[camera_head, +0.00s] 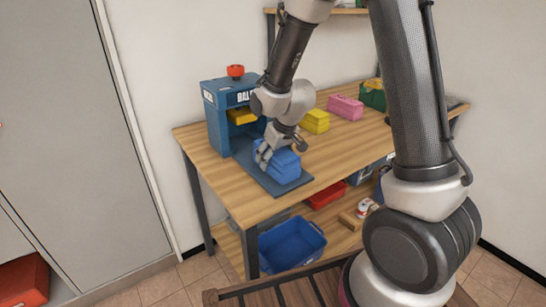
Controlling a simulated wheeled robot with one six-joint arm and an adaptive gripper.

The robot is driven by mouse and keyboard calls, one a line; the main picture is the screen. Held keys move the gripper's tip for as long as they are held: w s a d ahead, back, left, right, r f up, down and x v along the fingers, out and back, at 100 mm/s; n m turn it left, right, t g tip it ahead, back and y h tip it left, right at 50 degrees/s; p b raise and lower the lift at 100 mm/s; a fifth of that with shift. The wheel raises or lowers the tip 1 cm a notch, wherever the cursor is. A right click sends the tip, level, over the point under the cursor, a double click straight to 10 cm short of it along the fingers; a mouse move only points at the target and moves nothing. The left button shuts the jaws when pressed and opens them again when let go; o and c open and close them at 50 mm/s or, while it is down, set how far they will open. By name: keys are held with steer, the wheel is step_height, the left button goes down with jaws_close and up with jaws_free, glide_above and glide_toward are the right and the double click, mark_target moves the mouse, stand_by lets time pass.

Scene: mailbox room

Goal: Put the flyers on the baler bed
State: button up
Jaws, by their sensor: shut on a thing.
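The blue baler (217,125) with a red knob on top stands at the left of the wooden table. Its flat dark blue bed (297,188) stretches from the baler's opening towards the table's front edge. My gripper (264,161) is shut on a blue bundle (284,170), which is over the bed's front part. I cannot tell whether the bundle touches the bed. A yellow bundle (315,121) and a pink bundle (345,107) lie on the table to the right. No readable label shows which bundle is the flyers.
A green container (372,95) stands at the back right of the table. The lower shelf holds a blue bin (291,244) and a red tray (326,195). A grey cabinet (75,130) stands at the left.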

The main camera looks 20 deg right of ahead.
steer(key=shift+f, duration=0.15)
steer(key=o, duration=1.3)
steer(key=v, duration=1.2)
steer(key=shift+r, duration=0.25)
steer(key=s+d+r+m, duration=0.1)
steer(key=s+d+r, duration=0.2)
steer(key=s, duration=0.4)
steer(key=s+d+r+m+h, duration=0.1)
steer(key=s+d+r, duration=0.3)
steer(key=s+d, duration=0.2)
steer(key=s+d+r+m, duration=0.1)
steer(key=s+d+r, duration=0.2)
steer(key=s, duration=0.6)
steer(key=shift+d+r+m, duration=0.25)
steer(key=shift+d+m, duration=0.05)
steer(key=shift+d, duration=0.45)
